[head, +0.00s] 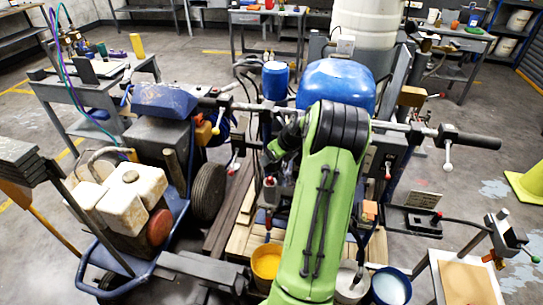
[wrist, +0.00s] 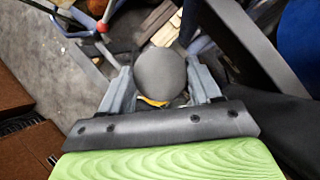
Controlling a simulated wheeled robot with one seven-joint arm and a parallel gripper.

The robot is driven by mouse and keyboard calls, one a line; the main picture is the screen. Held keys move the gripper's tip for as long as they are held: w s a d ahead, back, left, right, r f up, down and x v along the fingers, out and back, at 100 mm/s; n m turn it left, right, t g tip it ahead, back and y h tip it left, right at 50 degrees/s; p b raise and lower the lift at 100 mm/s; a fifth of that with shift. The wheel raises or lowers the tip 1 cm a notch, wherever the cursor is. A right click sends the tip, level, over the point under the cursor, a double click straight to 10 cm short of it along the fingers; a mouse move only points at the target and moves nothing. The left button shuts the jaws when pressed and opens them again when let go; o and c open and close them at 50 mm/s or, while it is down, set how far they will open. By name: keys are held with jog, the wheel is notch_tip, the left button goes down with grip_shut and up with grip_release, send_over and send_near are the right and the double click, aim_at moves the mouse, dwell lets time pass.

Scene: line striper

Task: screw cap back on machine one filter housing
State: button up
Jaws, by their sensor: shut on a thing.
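In the wrist view my gripper (wrist: 162,88) has one pale grey finger on each side of a round, dark grey cap (wrist: 161,72) and is shut on it. The cap's broad face is towards the camera, and its underside is hidden. A small yellow curved piece (wrist: 152,101) shows just below its edge. In the head view my green arm covers the middle, and I cannot make out the cap there. I cannot pick out the filter housing for certain in either view, nor tell whether the cap touches anything.
A blue-framed striping machine with a white tank (head: 132,194) stands at the left. A blue drum (head: 337,84) and a handlebar (head: 470,138) lie beyond my arm. A yellow bucket (head: 266,262) and a white-filled bucket (head: 391,287) stand near the front. Open floor shows at the right.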

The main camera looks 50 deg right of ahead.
aim_at(272, 170)
jog(key=shift+w+d+f, duration=0.15)
jog(key=shift+w, duration=0.6)
jog(key=shift+s+f+b, duration=0.4)
jog(key=shift+b, duration=0.25)
jog(key=f+b, duration=0.3)
jog(key=shift+w, duration=0.2)
jog(key=shift+s+f+b, duration=0.1)
jog(key=shift+f+b, duration=0.35)
jog(key=shift+b, duration=0.15)
jog(key=shift+r+p, duration=0.15)
jog(key=shift+p, duration=0.4)
jog(key=shift+f, duration=0.2)
jog(key=shift+f+b, duration=0.5)
jog(key=shift+f, duration=0.4)
jog(key=shift+f, duration=0.15)
